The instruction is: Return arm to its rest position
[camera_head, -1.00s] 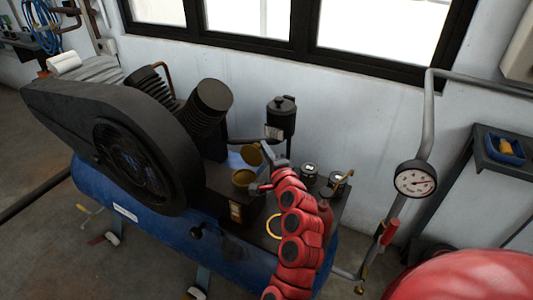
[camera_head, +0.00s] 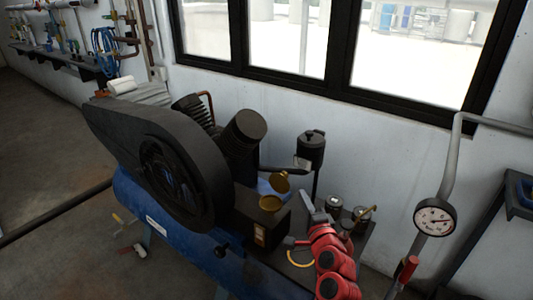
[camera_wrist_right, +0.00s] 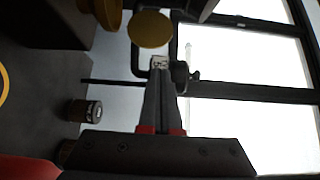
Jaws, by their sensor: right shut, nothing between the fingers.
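My right arm (camera_head: 333,262) is red and segmented and comes in from the bottom right in the head view. My left gripper is not in view.
A blue-tanked compressor with a black belt guard (camera_head: 160,150) fills the middle. Small jars (camera_head: 334,204) sit right of the gripper. A pressure gauge (camera_head: 435,217) on a grey pipe is farther right. Windows line the wall.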

